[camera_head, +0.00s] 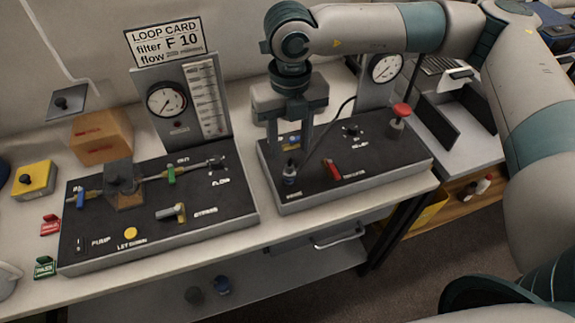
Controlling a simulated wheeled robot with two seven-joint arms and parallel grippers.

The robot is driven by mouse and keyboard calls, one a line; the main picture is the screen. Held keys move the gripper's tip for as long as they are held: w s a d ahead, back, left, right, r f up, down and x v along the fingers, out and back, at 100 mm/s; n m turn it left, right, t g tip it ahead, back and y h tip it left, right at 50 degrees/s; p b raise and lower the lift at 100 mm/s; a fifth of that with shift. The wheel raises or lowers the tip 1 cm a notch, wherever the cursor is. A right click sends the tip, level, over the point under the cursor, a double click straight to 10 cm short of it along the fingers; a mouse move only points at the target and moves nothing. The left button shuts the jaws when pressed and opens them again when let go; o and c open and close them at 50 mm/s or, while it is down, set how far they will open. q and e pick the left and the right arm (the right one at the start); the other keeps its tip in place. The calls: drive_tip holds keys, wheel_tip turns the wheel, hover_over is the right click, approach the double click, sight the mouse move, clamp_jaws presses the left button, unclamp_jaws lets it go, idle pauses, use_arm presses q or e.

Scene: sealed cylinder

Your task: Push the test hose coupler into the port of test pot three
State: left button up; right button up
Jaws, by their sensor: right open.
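My right gripper (289,147) points down over the left end of the right-hand black-topped panel (385,170), fingers apart. A small dark upright piece with a bluish band (290,173), which looks like the hose coupler, stands just in front of and below the fingertips. A thin dark hose (330,125) runs from near it up toward the right gauge. My left gripper is not in view.
The right panel carries a red lever (333,170), a red-topped post (400,116) and a gauge (385,68). The left panel (100,225) has valves, piping and a gauge (167,101). An orange box (102,137) stands behind it. A drawer handle (340,236) lies below the bench.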

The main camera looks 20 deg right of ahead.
sight(290, 166)
drive_tip(key=shift+f, duration=0.15)
drive_tip(key=shift+s+f, duration=0.1)
drive_tip(key=shift+f, duration=0.7)
wheel_tip(290, 166, down, 3)
drive_tip(key=shift+r+b, duration=0.1)
drive_tip(key=shift+b, duration=0.5)
wheel_tip(290, 166, down, 3)
drive_tip(key=b, duration=0.3)
drive_tip(key=shift+r, duration=0.15)
drive_tip(key=shift+f+b, duration=0.65)
drive_tip(key=shift+b, duration=0.05)
drive_tip(key=shift+f, duration=0.15)
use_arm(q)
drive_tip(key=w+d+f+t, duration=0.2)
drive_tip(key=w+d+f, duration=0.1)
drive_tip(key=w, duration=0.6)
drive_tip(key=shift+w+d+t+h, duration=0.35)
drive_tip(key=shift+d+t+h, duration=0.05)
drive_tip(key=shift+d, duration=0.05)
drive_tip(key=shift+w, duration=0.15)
